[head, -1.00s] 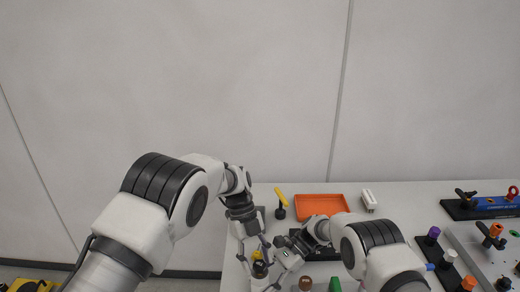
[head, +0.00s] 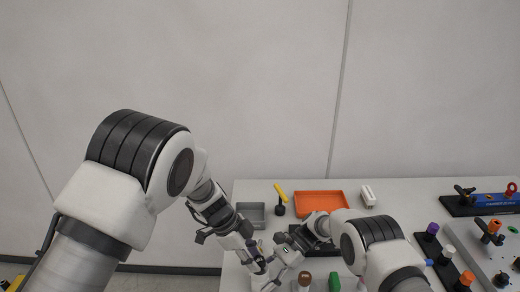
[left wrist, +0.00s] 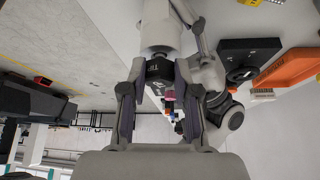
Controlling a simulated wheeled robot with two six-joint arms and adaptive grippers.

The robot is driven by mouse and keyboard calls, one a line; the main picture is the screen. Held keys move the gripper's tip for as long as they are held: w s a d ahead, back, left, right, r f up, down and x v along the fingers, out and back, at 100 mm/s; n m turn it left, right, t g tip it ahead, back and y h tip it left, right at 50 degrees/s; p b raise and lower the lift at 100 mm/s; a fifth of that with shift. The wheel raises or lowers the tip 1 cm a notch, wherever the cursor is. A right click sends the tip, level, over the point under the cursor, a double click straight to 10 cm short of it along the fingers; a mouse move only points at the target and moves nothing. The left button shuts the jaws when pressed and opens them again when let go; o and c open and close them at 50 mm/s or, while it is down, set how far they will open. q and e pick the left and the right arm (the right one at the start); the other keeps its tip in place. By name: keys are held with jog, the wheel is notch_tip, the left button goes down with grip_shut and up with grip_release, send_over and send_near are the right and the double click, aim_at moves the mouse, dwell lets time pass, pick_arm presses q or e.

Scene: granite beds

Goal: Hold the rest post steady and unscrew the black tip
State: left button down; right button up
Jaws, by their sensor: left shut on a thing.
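In the left wrist view, my left gripper (left wrist: 159,78) is shut on the black tip (left wrist: 157,68), which bears pale marks. The pale rest post (left wrist: 160,25) joins the tip and runs out of the top of that view. In the head view, my left gripper (head: 262,266) comes in tilted from the upper left, and the arms hide much of the post and tip. My right gripper (head: 284,256) is close beside it at the post. The head view does not show clearly whether its jaws are closed on the post.
A grey tray (head: 251,211), a yellow-handled tool (head: 280,197), an orange tray (head: 320,197) and a white block (head: 368,195) stand behind the grippers. A brown knob (head: 305,279) and a green piece (head: 334,282) are close on the right. Pegged boards fill the far right.

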jog(key=shift+w, duration=0.1)
pick_arm(q)
jog(key=shift+r, duration=0.15)
dwell(0.3)
jog(key=shift+r, duration=0.85)
jog(key=shift+r, duration=2)
pick_arm(e)
jog(key=o, duration=1.4)
jog(key=shift+c, duration=0.2)
